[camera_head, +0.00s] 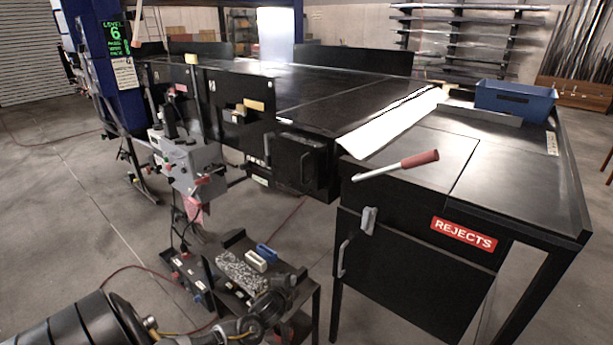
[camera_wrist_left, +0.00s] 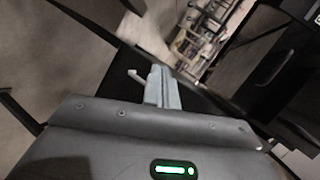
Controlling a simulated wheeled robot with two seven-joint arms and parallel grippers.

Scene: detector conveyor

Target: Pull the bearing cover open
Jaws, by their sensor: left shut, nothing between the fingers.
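A small black box-like cover (camera_head: 288,172) on the near side of the conveyor, with a dark handle (camera_head: 308,165), looks like the bearing cover. It appears closed. My left arm comes in low from the left, and its dark wrist end (camera_head: 272,304) is below and in front of the cover, apart from it. Its fingers are hard to pick out there. In the left wrist view the grey fingers of my left gripper (camera_wrist_left: 163,72) are shut and empty. A pale hooked handle (camera_wrist_left: 136,76) shows just left of them; I cannot tell what it belongs to.
A lever with a red grip (camera_head: 400,165) sticks out above the black rejects door (camera_head: 420,270), which has a grey handle (camera_head: 343,257). A low cart (camera_head: 240,275) stands close to my left wrist. A blue bin (camera_head: 515,100) sits on the table. Open floor lies left.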

